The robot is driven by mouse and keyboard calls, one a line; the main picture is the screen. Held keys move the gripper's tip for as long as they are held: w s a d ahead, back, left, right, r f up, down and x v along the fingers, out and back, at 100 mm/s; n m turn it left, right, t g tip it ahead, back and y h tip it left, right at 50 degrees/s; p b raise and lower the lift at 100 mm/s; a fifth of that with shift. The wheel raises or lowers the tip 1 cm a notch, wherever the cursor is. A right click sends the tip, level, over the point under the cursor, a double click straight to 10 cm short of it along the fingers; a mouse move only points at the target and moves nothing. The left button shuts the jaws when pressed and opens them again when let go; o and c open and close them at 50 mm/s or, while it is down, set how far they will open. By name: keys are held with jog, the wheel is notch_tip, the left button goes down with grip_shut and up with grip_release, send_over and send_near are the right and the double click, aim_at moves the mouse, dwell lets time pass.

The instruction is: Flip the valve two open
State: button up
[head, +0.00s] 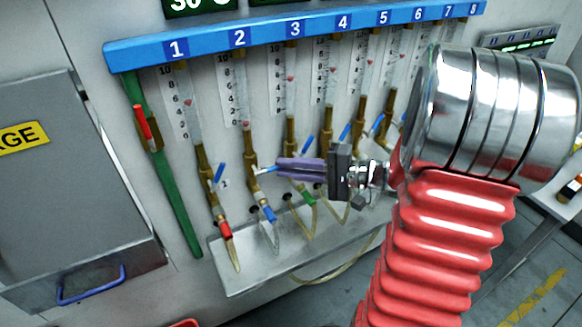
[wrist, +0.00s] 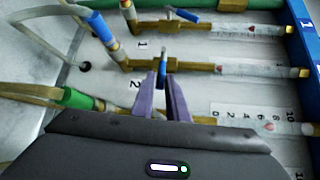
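Valve two is a brass valve (head: 254,178) under the number 2 tube in the head view. Its blue lever (head: 265,169) points right, toward my gripper. In the wrist view the valve's brass body (wrist: 150,65) lies just beyond the fingertips, and the blue lever (wrist: 163,56) stands in line with the gap between them. My gripper (head: 281,168) has purple fingers, which also show in the wrist view (wrist: 163,80). The fingers are apart, with the lever's near end at or between their tips. Contact is not clear.
Valve one's blue lever (head: 218,173) is at the left, angled up. More valves stand close together at right, partly behind my arm. A metal tray (head: 240,272) with hoses lies below. A blue numbered rail (head: 265,38) runs above. A green pipe (head: 165,180) stands at left.

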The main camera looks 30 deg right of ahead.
grip_shut()
jog(key=shift+f, duration=0.1)
dwell(0.3)
